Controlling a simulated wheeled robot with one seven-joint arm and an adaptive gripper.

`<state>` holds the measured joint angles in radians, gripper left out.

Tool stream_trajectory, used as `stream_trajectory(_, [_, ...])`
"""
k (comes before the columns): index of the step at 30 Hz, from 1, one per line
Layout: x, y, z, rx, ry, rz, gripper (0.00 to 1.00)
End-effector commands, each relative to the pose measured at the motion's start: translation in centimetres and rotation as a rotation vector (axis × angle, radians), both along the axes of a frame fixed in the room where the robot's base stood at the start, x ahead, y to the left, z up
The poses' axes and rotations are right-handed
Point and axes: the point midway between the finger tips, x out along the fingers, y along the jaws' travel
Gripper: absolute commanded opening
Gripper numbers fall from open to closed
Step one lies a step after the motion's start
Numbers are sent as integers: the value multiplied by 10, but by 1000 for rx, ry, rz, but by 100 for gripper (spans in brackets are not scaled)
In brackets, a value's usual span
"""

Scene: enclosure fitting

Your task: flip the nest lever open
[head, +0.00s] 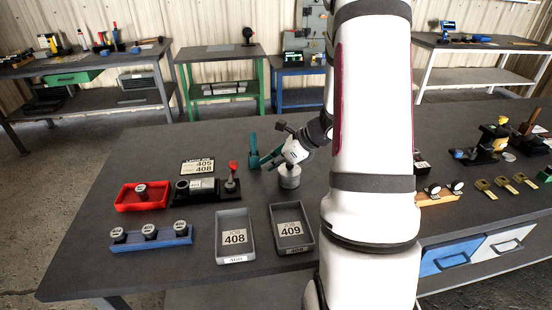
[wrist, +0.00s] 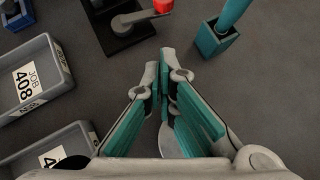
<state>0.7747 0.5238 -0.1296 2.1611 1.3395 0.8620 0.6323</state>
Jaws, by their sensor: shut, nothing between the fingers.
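The nest lever (head: 232,178) has a red knob and stands at the right end of a black fixture (head: 205,194) in the head view. In the wrist view the grey lever arm (wrist: 138,17) runs from its pivot to the red knob (wrist: 163,6) at the top edge. My gripper (head: 267,161) is to the right of the lever, apart from it. The far end of the fixture is cut off there.
A teal holder with a teal handle (wrist: 216,40) stands close right of my fingertips. Grey trays marked 408 (head: 250,248) and 409 (head: 308,236) lie in front. A red tray (head: 127,206) and blue rack (head: 180,240) are to the left. My arm hides the table's middle.

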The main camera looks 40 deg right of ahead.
Motion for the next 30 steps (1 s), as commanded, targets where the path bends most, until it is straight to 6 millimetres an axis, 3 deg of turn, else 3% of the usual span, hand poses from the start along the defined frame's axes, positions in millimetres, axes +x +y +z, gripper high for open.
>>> stream_trajectory(6, [27, 15, -31, 1, 2, 3, 0])
stream_trajectory(13, [53, 29, -28, -2, -1, 4, 0])
stream_trajectory(30, [62, 33, -28, -1, -2, 19, 0])
